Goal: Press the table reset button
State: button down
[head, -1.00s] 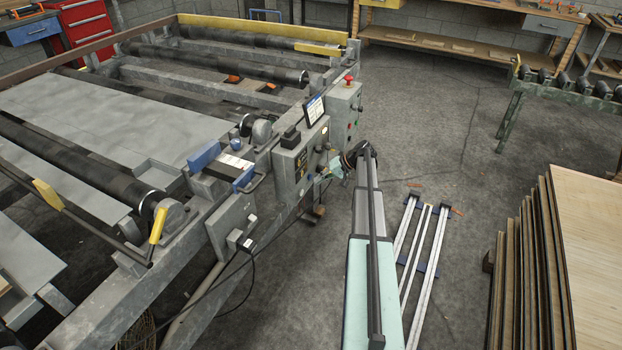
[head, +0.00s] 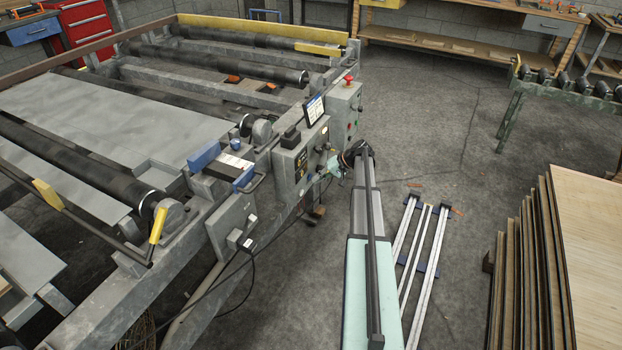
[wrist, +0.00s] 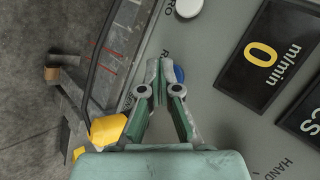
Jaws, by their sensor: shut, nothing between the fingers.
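A blue button (wrist: 179,74) sits on a grey control panel (wrist: 215,125) in the wrist view, beside a label of which only an "R" shows. My gripper (wrist: 161,70) is shut and empty, with its fingertips right over the left part of the blue button. The fingertips hide part of it, and I cannot tell whether they touch it. In the head view my gripper (head: 332,168) is at the right side of the control box (head: 290,163) on the table's frame, and the blue button cannot be made out there.
A white button (wrist: 188,8) and a black display (wrist: 262,50) reading "0 m/min" share the panel. A red mushroom button (head: 349,78) tops the neighbouring box. A veneer stack (head: 592,235) stands at right. Floor between is mostly free, with metal rails (head: 420,255) lying on it.

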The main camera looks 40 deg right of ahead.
jog(key=shift+w+a, duration=0.2)
jog(key=shift+w, duration=0.2)
dwell(0.4)
jog(key=shift+s, duration=0.15)
jog(key=shift+s+d, duration=0.45)
jog(key=shift+s, duration=0.25)
jog(key=shift+s, duration=0.1)
jog(key=s+d, duration=0.1)
jog(key=s, duration=0.1)
jog(key=s+d, duration=0.1)
jog(key=s, duration=0.1)
jog(key=shift+s+d, duration=0.1)
jog(key=shift+d, duration=0.05)
dwell(0.4)
dwell(0.7)
